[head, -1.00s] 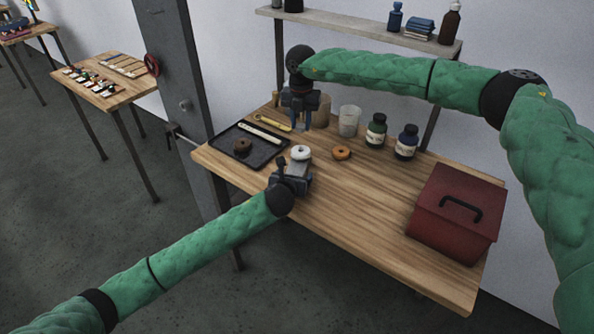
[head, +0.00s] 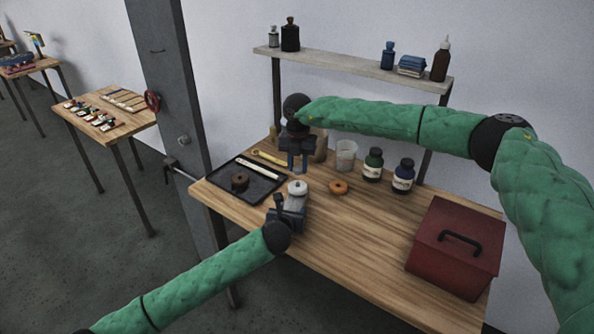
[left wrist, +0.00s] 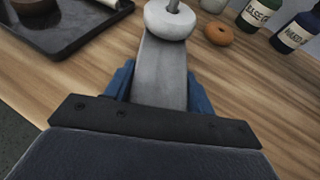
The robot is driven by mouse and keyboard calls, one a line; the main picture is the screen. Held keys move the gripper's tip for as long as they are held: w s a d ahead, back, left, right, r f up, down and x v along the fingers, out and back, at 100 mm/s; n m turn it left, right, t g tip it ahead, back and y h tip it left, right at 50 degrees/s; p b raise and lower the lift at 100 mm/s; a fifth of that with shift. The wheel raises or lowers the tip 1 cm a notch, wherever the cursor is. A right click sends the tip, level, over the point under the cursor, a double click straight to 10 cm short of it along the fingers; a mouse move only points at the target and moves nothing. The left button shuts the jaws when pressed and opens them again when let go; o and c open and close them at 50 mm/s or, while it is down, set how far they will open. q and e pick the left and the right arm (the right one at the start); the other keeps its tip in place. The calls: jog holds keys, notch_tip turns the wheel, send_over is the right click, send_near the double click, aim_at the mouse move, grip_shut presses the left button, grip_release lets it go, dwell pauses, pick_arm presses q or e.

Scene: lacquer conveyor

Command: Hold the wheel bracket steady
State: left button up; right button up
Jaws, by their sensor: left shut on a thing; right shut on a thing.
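The wheel bracket (left wrist: 160,65) is a flat grey bar. It runs between the blue fingers of my left gripper (head: 287,213), which is shut on it. A white wheel (left wrist: 170,20) sits at the bracket's far end, with a thin grey rod standing up from its middle; the wheel also shows in the head view (head: 297,187). My right gripper (head: 297,166) points down just above the white wheel. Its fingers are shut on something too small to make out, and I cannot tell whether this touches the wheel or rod.
A black tray (head: 263,195) with a brown ring (head: 240,181) lies to the left. An orange ring (head: 338,187), a clear cup (head: 346,155) and two bottles (head: 373,165) stand to the right. A red toolbox (head: 455,250) fills the bench's right end. The front middle is bare.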

aim_at(298, 182)
jog(key=shift+f, duration=1.05)
jog(key=shift+f, duration=0.1)
jog(key=shift+f, duration=0.8)
jog(key=shift+f, duration=0.55)
jog(key=m, duration=0.9)
jog(key=shift+m, duration=0.4)
jog(key=m, duration=0.5)
jog(key=shift+m, duration=0.3)
jog(key=m, duration=0.5)
